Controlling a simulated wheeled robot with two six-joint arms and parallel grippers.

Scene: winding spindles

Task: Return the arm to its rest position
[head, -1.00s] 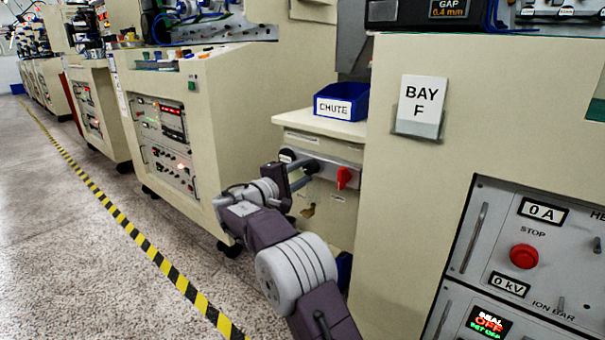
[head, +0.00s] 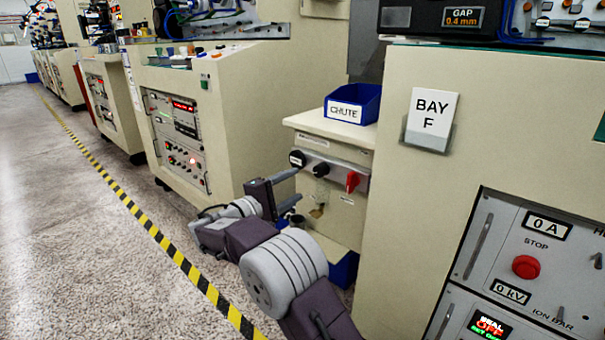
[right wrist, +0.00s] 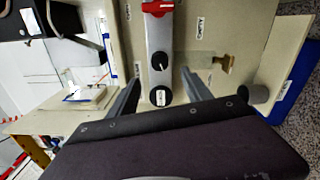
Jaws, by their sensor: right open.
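My right arm reaches in from the bottom of the head view. My right gripper (head: 290,188) is open and empty, its two fingers apart and pointing right toward the small cabinet (head: 305,125). It is just left of and below the grey knob strip (head: 335,174), with a gap visible. The strip carries a red knob (head: 352,181) and two black knobs (head: 321,170). In the right wrist view the fingers (right wrist: 160,92) stand either side of the strip (right wrist: 160,35), with nothing held between them. My left gripper is not in view.
A blue chute bin (head: 352,104) sits on the small cabinet. The BAY F machine (head: 400,200) stands close to the arm's right, and another machine (head: 235,100) is behind it. Open floor (head: 90,250) lies left, with a yellow-black stripe (head: 150,230).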

